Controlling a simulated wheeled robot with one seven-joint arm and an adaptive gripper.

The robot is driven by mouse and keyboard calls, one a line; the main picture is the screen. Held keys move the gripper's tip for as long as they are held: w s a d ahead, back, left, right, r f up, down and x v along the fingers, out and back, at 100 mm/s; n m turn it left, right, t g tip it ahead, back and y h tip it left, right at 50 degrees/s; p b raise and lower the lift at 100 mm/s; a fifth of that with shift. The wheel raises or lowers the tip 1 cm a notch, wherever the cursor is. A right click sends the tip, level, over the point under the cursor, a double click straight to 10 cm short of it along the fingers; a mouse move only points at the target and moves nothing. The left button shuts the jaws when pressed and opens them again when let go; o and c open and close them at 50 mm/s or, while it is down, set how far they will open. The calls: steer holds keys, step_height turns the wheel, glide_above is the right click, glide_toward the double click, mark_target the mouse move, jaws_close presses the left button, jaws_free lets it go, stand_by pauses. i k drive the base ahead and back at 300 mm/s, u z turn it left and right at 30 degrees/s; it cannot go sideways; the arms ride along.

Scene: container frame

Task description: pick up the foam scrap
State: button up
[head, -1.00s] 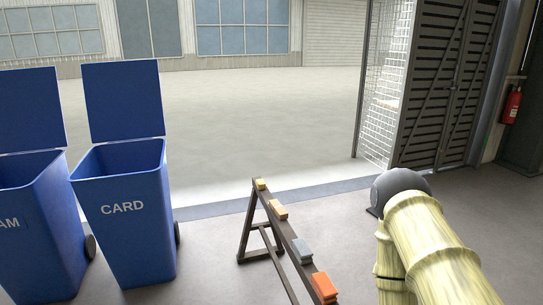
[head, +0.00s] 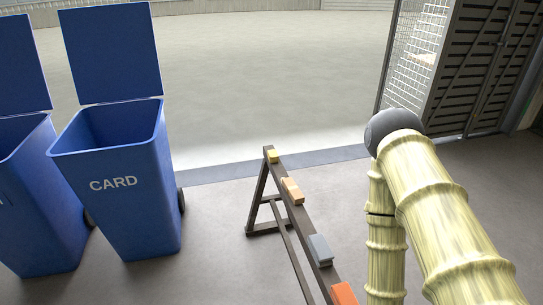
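Several small blocks lie in a row along the top beam of a dark trestle (head: 282,178). From far to near they are a yellow one (head: 272,156), a tan one (head: 292,191), a grey-blue one (head: 320,250) and an orange-red one (head: 344,294) cut by the bottom edge. I cannot tell from their looks which of them is the foam scrap. My arm, in a pale ridged cover, rises to the right of the trestle. My gripper is not in view.
A blue bin marked CARD (head: 118,205) stands open at the left, with another blue bin (head: 32,200) beside it. A dark slatted cabinet (head: 465,70) with a mesh side stands at the upper right. The floor between bin and trestle is clear.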

mark_target(273, 156)
steer(key=z, duration=0.2)
steer(key=k, duration=0.35)
steer(key=u, duration=1.15)
steer(key=i, duration=1.3)
steer(key=z, duration=0.45)
steer(key=i, duration=0.85)
steer(key=z, duration=0.65)
